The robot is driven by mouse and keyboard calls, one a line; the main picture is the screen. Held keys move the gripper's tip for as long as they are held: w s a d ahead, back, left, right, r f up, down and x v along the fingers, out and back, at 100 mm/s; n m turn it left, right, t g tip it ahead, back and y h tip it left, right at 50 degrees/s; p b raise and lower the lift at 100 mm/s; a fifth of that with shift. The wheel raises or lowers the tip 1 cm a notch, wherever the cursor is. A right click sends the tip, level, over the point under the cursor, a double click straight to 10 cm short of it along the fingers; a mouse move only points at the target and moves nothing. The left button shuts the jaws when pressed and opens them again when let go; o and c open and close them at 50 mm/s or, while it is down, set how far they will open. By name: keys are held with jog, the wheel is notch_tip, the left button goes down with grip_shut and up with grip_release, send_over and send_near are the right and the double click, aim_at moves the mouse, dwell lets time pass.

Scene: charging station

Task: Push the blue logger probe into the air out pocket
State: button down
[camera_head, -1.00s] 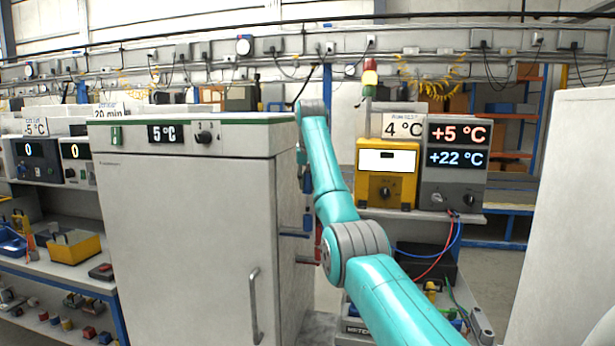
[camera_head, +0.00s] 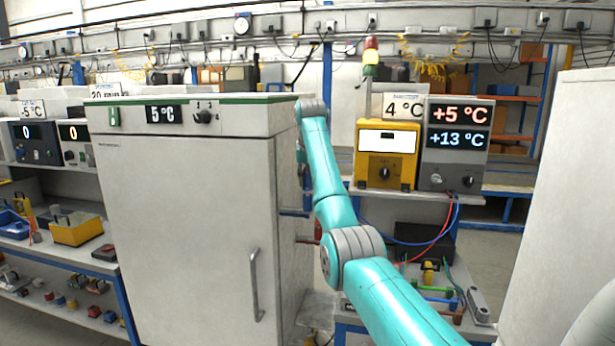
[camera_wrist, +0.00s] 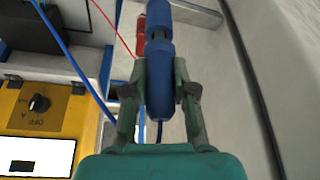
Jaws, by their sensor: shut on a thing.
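In the wrist view my gripper (camera_wrist: 160,95) is shut on the blue logger probe (camera_wrist: 160,62), one finger on each side of its thick body. The probe points to the top of the picture, past a narrow neck to another blue section. I cannot tell whether its tip is in a pocket. A red probe (camera_wrist: 141,38) is beside it on the left. In the head view my gripper is hidden behind the white cabinet (camera_head: 190,230) and my own arm.
A yellow box (camera_head: 385,170) and a grey display unit (camera_head: 458,145) reading +5 °C and +13 °C stand on a shelf at right. Blue and red cables hang from the unit. A pale panel (camera_head: 560,210) stands at the far right.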

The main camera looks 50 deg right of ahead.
jog(key=c, duration=0.9)
grip_release()
jog(key=shift+o, duration=0.2)
notch_tip(320, 180, up, 10)
jog(key=shift+s, duration=0.1)
